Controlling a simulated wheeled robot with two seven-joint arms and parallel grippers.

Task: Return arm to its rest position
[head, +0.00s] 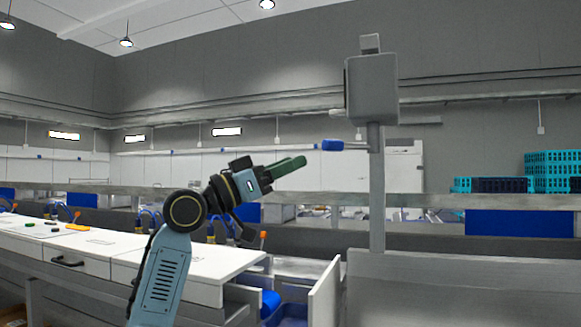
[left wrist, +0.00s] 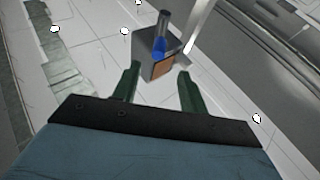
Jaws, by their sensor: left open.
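My left arm rises from the bottom in the head view, left of the middle. Its gripper (head: 290,167) has green fingers that point right and slightly up, in the air above the level of the white worktop. In the left wrist view the two green fingers (left wrist: 157,82) stand apart with nothing between them. My left gripper is open and empty. The right gripper is in neither view.
A grey box on a post (head: 377,180) stands right of the gripper, apart from it. A white worktop (head: 118,258) with small items lies at left. Teal crates (head: 552,165) stand at far right. A grey panel (head: 440,290) fills the lower right.

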